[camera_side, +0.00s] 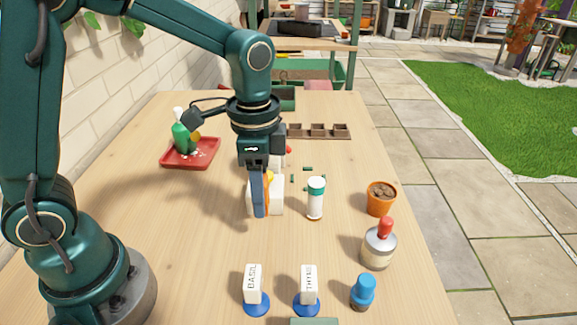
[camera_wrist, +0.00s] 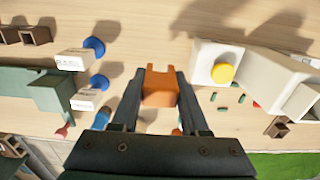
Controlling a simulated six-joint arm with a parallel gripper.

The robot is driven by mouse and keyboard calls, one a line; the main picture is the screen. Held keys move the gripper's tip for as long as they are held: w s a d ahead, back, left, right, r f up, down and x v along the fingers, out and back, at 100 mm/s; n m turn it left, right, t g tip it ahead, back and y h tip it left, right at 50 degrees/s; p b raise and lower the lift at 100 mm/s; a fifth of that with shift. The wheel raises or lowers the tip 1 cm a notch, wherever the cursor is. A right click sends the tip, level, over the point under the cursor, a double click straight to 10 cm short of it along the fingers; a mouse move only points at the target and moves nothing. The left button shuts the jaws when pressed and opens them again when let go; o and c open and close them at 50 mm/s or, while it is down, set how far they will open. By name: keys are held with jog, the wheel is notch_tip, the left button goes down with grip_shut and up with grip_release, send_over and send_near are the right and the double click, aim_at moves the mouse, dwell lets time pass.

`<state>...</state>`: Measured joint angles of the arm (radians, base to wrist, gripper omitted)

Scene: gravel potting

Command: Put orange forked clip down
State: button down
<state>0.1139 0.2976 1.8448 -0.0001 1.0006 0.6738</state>
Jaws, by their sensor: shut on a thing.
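My gripper (camera_side: 259,208) points down over the middle of the table, in front of a white container (camera_side: 277,198) in the side view. It is shut on the orange forked clip. In the wrist view the clip (camera_wrist: 160,86) sits between the two dark fingers (camera_wrist: 161,76), its forked end pointing away from the palm. In the side view the fingers hide most of the clip and only an orange strip shows. I cannot tell whether the clip touches the table.
Right of my gripper stand a white teal-capped bottle (camera_side: 316,203), a soil-filled pot (camera_side: 381,203) and a red-knobbed can (camera_side: 377,252). BASIL (camera_side: 252,280) and THYME (camera_side: 309,283) markers and a blue-topped item (camera_side: 363,290) stand nearer. A red tray (camera_side: 176,160) is behind left. Bare wood lies left.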

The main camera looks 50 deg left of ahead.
send_over(288, 256)
notch_tip(288, 256, down, 4)
jog(key=shift+r, duration=0.15)
jog(key=shift+f, duration=1.9)
jog(key=shift+f, duration=0.1)
jog(key=shift+c, duration=2.1)
grip_release()
